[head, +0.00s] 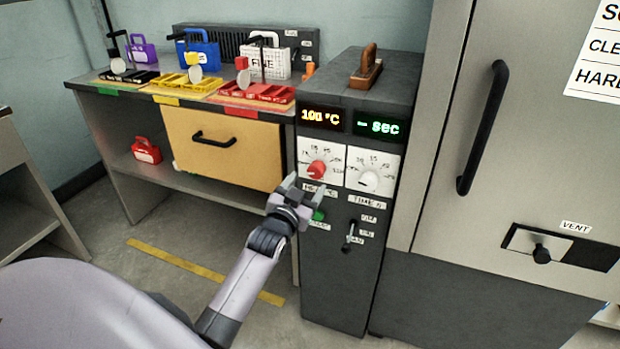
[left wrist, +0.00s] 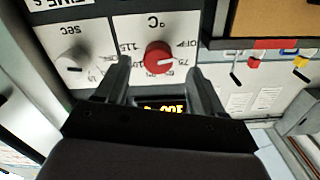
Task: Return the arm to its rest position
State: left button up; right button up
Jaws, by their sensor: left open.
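My left gripper (head: 302,192) is at the front of the dark grey control cabinet (head: 340,270), just below the red temperature knob (head: 318,169). Its jaws are open and empty. In the left wrist view the red knob (left wrist: 158,57) shows beyond and between the two fingers (left wrist: 160,85); I cannot tell how far away it is. The white time knob (head: 368,181) is to the right of the red one. The left display (head: 322,117) reads about 100 °C and the right display (head: 378,127) shows a dash and "sec". My right gripper is not in view.
At left is a bench (head: 112,110) with coloured trays and a wooden drawer (head: 222,150). A large grey unit (head: 515,130) with a black handle (head: 483,128) stands at right. Floor at lower left is open.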

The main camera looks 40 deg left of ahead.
pick_arm(q)
jog(key=shift+s+d, duration=0.1)
jog(key=shift+s, duration=0.35)
dwell(0.3)
jog(key=s+d+f+g+h+p, duration=0.2)
jog(key=s+d, duration=0.4)
jog(key=s, duration=0.3)
jog(key=s+d+f+m+g+h+p, duration=0.1)
jog(key=s+d+f+g+h+p, duration=0.1)
jog(key=s+d, duration=0.4)
jog(key=s+d+f+m+g+h+p, duration=0.1)
jog(key=s+d+p, duration=0.5)
jog(key=s, duration=0.6)
notch_tip(320, 180, down, 3)
jog(key=shift+s+f+g+h, duration=0.1)
jog(key=shift+s+g+h, duration=0.05)
jog(key=shift+g+h, duration=0.75)
jog(key=shift+a, duration=0.1)
